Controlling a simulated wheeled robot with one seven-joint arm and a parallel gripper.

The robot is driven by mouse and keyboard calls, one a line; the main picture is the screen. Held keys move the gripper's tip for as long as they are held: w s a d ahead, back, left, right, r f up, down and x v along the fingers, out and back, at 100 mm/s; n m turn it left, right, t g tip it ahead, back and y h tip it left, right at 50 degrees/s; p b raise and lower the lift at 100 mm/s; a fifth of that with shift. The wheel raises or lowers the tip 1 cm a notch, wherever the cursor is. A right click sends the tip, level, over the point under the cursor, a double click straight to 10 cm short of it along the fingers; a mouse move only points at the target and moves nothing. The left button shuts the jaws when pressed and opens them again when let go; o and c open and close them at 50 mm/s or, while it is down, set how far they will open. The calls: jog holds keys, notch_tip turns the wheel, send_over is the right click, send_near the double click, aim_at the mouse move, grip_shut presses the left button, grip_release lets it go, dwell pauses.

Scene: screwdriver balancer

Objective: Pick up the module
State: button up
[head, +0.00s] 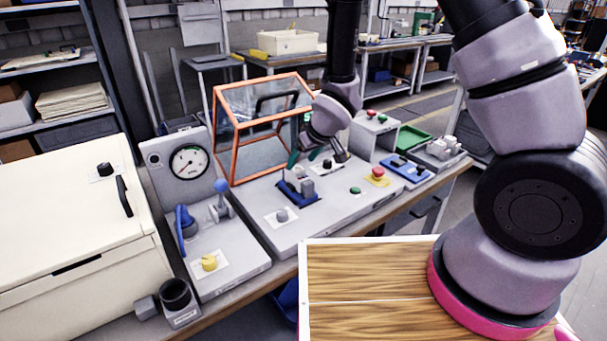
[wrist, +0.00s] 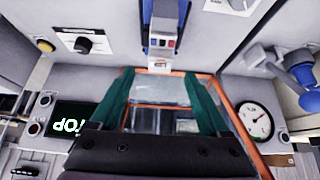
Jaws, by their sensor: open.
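The task does not say which part the module is; a small grey block with a red mark (head: 305,187) sits in a blue holder (head: 290,197) on the grey panel and fits the name best. In the wrist view this block (wrist: 163,42) appears at top centre, with the blue holder (wrist: 149,14) around it. My gripper (head: 316,160) is above and behind the block in the head view. Its two green fingers are apart and empty in the wrist view (wrist: 158,78). The block lies beyond the fingertips, apart from them.
An orange-framed clear box (head: 217,140) stands behind the panel. A gauge (head: 189,162) and blue lever (head: 221,187) are left. A black knob (wrist: 84,44) is beside the block in the wrist view. A blue switch unit (head: 405,168) and green tray (head: 411,138) are right.

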aim_at(294, 174)
jog(key=x, duration=0.9)
grip_shut()
